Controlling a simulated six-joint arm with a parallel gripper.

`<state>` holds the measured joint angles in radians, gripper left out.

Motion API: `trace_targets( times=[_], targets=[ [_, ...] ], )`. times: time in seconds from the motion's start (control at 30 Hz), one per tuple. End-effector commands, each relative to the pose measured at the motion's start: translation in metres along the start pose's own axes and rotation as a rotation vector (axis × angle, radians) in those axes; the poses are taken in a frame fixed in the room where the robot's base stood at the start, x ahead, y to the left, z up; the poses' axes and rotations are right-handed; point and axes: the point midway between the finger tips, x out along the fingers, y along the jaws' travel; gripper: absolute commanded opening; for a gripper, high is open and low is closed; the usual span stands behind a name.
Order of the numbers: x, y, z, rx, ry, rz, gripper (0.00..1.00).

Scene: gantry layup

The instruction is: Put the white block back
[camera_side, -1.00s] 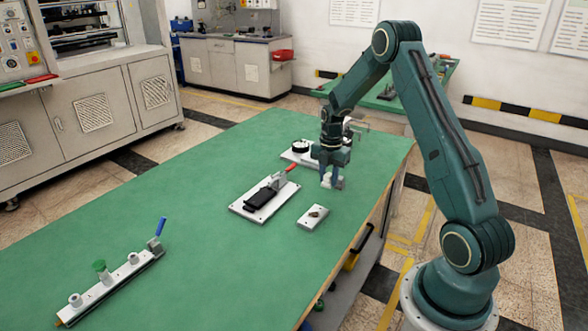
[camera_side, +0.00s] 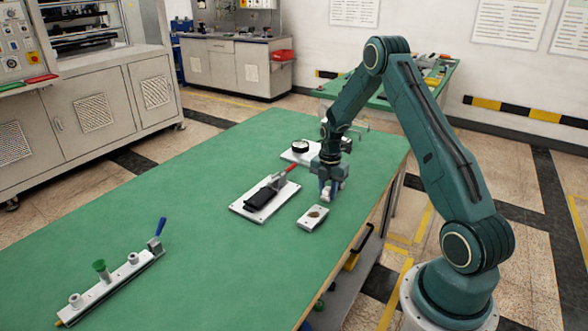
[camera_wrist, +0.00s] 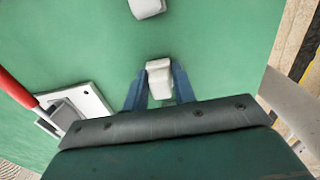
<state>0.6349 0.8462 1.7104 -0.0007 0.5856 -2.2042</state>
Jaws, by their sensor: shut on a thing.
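My gripper (camera_side: 328,189) is shut on the white block (camera_wrist: 159,80), which sits between its two blue fingers in the wrist view. In the side view the white block (camera_side: 326,196) shows at the fingertips, low over the green table. It is just behind a small white plate (camera_side: 306,222) with a dark round spot on top. I cannot tell whether the block touches the table.
A white plate (camera_side: 239,208) with a red-handled clamp and black part is left of my gripper. A dial gauge (camera_side: 300,147) stands behind. A long white fixture (camera_side: 105,292) with a blue handle lies front left. The table (camera_side: 190,215) between is clear.

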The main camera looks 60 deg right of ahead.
Motion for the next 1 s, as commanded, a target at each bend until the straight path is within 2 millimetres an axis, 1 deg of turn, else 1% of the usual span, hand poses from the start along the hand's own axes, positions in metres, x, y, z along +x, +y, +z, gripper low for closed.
trace_targets(
  times=[0.27,0.3,0.37,0.4,0.77,0.87,1.0],
  targets=[
    [0.003,0.000,0.000,0.000,0.000,0.000,0.05],
    [0.003,0.000,0.000,0.000,0.000,0.000,0.34],
    [0.003,0.000,0.000,0.000,0.000,0.000,0.46],
    [0.003,0.000,0.000,0.000,0.000,0.000,0.48],
    [0.001,0.000,0.000,0.000,0.000,0.001,0.48],
    [-0.004,0.000,0.000,0.000,-0.001,0.001,0.48],
    [-0.015,0.001,0.000,0.000,-0.001,0.002,0.48]
  ],
)
